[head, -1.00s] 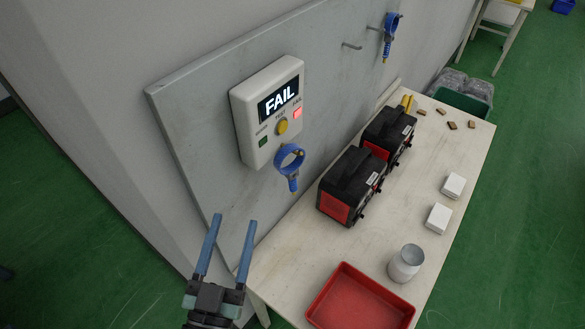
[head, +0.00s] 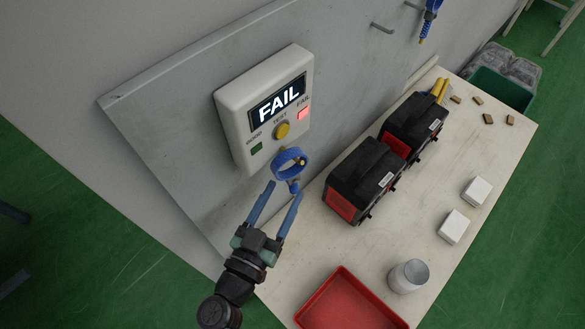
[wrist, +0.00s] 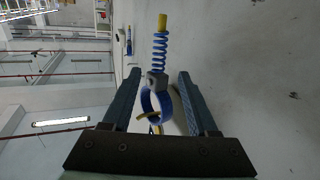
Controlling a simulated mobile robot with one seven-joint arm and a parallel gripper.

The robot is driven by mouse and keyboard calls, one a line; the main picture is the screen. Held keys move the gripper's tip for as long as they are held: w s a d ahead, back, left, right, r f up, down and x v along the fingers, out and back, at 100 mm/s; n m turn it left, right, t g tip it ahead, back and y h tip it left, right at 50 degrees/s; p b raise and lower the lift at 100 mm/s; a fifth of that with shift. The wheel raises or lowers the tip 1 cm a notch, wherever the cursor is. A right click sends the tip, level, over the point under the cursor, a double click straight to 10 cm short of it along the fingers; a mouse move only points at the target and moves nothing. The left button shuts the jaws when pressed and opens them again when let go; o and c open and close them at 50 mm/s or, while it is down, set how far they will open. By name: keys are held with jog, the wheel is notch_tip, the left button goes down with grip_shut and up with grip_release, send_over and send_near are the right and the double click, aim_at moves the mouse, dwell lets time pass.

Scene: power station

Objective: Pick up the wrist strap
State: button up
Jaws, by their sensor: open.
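A blue wrist strap (head: 291,160), a loop with a short hanging end, is at the lower edge of the tester on the grey wall panel. In the wrist view the blue loop (wrist: 146,104) shows with a grey clasp, a blue coiled cord and a yellow end. My gripper (head: 284,190) is open, its two blue fingers just below the loop in the head view. In the wrist view the strap lies between the fingers of my gripper (wrist: 160,76), with a gap on both sides. I cannot tell how deep it sits between them.
The white tester (head: 265,108) reads FAIL with a red light. A second blue strap (head: 431,18) hangs near hooks. The table holds two black-red units (head: 362,182) (head: 414,122), a red tray (head: 345,300), a grey-lidded jar (head: 408,276) and white boxes (head: 454,226).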

jog(key=x, duration=0.7)
jog(key=shift+w+d+p, duration=0.15)
jog(key=shift+d+p, duration=0.1)
jog(key=shift+p, duration=0.05)
jog(key=shift+f, duration=0.1)
jog(key=shift+c, duration=0.2)
grip_shut()
